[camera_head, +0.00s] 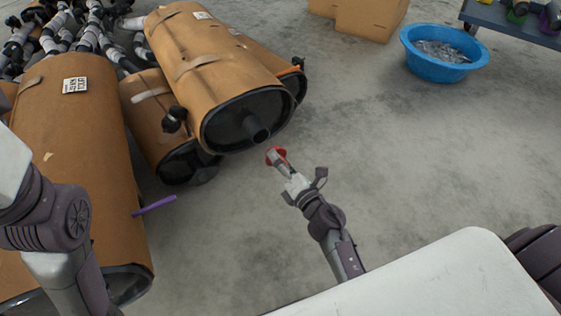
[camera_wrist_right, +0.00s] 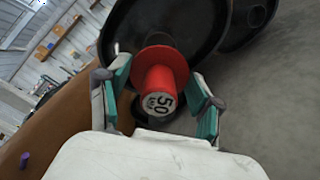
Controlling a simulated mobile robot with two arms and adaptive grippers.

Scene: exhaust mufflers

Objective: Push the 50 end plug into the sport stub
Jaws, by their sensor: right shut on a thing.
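The red 50 end plug (camera_head: 276,155) has a wide flange and a pale end face marked 50, which shows in the right wrist view (camera_wrist_right: 160,98). My right gripper (camera_head: 285,167) is shut on the plug, with teal-padded fingers on both sides (camera_wrist_right: 160,92). The sport stub seems to be the short dark pipe (camera_head: 258,131) on the black end of the nearest upper wrapped muffler (camera_head: 210,75). In the head view the plug is just below and right of this stub, with a small gap. In the wrist view the plug hides most of it. My left gripper is out of view.
Other brown-wrapped mufflers lie left (camera_head: 75,170) and below (camera_head: 150,110); a purple rod (camera_head: 154,206) sticks out by the left one. A blue tub (camera_head: 440,60) and cardboard boxes (camera_head: 365,15) stand at the back. The grey floor (camera_head: 400,150) right of my gripper is clear.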

